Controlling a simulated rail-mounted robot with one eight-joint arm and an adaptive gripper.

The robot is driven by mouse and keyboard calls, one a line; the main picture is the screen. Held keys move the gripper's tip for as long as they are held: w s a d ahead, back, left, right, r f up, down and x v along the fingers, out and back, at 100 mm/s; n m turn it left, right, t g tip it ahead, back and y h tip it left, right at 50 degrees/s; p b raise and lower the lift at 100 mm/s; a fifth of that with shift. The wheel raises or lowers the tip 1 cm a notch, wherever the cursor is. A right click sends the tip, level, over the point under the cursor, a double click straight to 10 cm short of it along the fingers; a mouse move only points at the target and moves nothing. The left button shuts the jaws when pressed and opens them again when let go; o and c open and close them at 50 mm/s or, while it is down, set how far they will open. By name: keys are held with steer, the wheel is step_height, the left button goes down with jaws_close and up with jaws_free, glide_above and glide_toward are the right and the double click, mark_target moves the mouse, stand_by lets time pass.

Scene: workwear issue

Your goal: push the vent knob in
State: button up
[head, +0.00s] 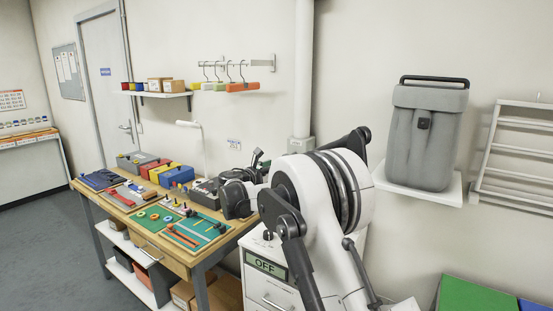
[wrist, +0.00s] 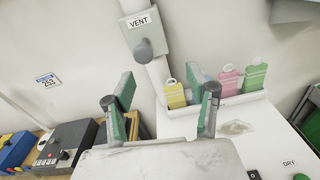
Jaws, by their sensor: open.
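The vent knob (wrist: 144,49) is a dark grey, rounded knob on a grey box (wrist: 136,24) labelled VENT, fixed to a white pipe on the wall. In the wrist view it sits at the top, beyond my gripper (wrist: 162,92) and a little left of the middle between its fingers. My gripper is open and empty, its green-padded fingers apart. I see no contact with the knob. In the head view the grey box (head: 300,145) shows low on the pipe; my arm is in front of that area and I cannot make out the knob.
A white-topped cabinet (head: 282,296) with an OFF display stands below. A crowded workbench (head: 120,205) is at left. A grey backpack (head: 425,140) rests on a wall shelf at right.

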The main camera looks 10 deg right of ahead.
steer(key=shift+n+t, duration=0.4)
steer(key=shift+n, duration=0.4)
steer(key=w+d+p, duration=0.1)
steer(key=w+d, duration=0.1)
steer(key=w, duration=0.2)
steer(key=w+d+f, duration=0.1)
steer(key=w+d, duration=0.1)
steer(key=w, duration=0.2)
steer(key=w+d+p, duration=0.1)
steer(key=w+d, duration=0.1)
steer(key=w, duration=0.2)
steer(key=shift+w+d+f+p, duration=0.1)
steer(key=shift+w+f+p, duration=0.05)
steer(key=shift+p, duration=0.2)
jaws_close()
